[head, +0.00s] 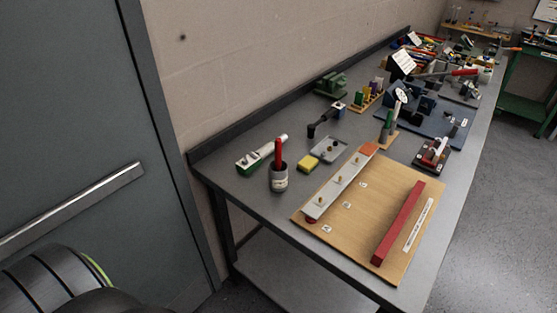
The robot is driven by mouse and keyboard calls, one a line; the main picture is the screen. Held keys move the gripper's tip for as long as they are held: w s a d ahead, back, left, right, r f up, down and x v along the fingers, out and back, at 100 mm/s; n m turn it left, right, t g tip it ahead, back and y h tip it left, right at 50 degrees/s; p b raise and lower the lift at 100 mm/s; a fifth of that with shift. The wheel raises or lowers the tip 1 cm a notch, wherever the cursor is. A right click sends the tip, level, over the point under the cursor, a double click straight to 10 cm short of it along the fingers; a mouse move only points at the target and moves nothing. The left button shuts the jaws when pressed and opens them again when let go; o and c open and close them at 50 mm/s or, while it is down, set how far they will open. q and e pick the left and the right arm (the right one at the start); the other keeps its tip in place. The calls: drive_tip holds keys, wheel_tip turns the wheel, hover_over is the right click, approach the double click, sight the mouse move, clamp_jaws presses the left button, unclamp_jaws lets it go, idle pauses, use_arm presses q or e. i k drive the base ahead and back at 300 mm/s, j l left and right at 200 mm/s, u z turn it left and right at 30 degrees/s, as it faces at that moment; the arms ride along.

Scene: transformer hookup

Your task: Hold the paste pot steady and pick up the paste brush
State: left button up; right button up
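A grey pot with a light label, which looks like the paste pot (279,182), stands upright near the front left of the metal table in the head view. A red handle, which looks like the paste brush (278,153), stands upright out of its top. The brush's lower end is hidden inside the pot. Neither of my grippers is in view, and nothing touches the pot or the brush.
A white and green tool (260,157) lies just behind the pot, and a yellow sponge (308,163) lies to its right. A wooden board (365,207) with a red bar (399,222) fills the table's near end. More tools crowd farther back. A door (70,120) stands at left.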

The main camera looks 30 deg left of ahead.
sight(277, 144)
drive_tip(key=l+u, duration=0.1)
drive_tip(key=u, duration=0.75)
drive_tip(key=i+l, duration=0.05)
